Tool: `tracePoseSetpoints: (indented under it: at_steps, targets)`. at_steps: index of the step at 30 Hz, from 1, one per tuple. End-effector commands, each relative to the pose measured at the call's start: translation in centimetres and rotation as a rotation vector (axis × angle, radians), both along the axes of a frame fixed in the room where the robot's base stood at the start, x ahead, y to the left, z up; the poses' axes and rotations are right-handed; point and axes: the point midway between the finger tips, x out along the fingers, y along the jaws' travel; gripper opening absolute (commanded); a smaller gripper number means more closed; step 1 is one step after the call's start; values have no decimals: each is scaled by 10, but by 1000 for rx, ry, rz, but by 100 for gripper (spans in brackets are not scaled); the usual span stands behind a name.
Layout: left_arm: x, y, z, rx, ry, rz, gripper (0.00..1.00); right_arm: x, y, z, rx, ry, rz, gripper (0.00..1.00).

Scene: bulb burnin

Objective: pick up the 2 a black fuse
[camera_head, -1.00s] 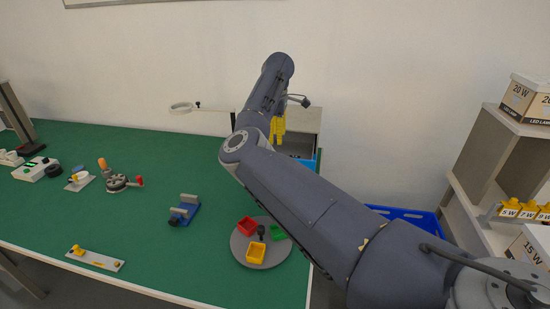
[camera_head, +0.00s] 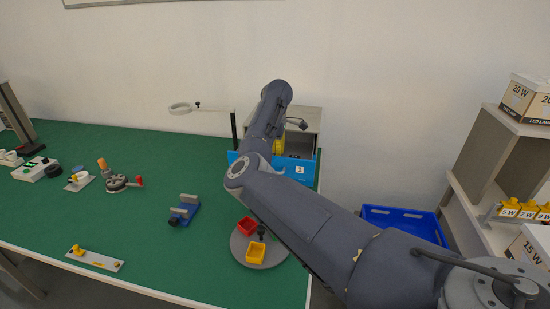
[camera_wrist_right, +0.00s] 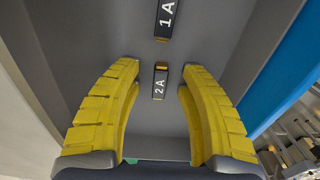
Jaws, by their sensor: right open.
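The black fuse marked 2 A (camera_wrist_right: 160,84) lies on the grey floor of a bin, between and just beyond my fingertips in the right wrist view. It has a brass-coloured end cap. My right gripper (camera_wrist_right: 160,75) is open, with its yellow fingers on either side of the fuse and apart from it. Another black fuse marked 1 A (camera_wrist_right: 166,18) lies farther along the same bin. In the head view my right gripper (camera_head: 279,146) is down inside the blue-fronted bin (camera_head: 300,169) and mostly hidden by my arm. My left gripper is not in view.
Grey bin walls stand close around the fingers, with a blue wall (camera_wrist_right: 285,65) at the right. A magnifier lamp (camera_head: 181,108) stands left of the bin. A round tray (camera_head: 262,262) with coloured boxes sits in front.

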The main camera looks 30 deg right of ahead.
Motion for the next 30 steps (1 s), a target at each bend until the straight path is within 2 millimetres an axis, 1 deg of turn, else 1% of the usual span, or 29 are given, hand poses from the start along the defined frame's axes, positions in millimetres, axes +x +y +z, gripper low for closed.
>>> tracePoseSetpoints:
  at_steps: [7,15,17,18,30]
  targets:
    - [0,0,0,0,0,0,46,0,0,0,0,0,0,40]
    - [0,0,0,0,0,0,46,0,0,0,0,0,0,9]
    - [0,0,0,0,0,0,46,0,0,0,0,0,0,2]
    - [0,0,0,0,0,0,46,0,0,0,0,0,0,0]
    - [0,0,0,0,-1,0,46,0,0,1,0,0,0,0]
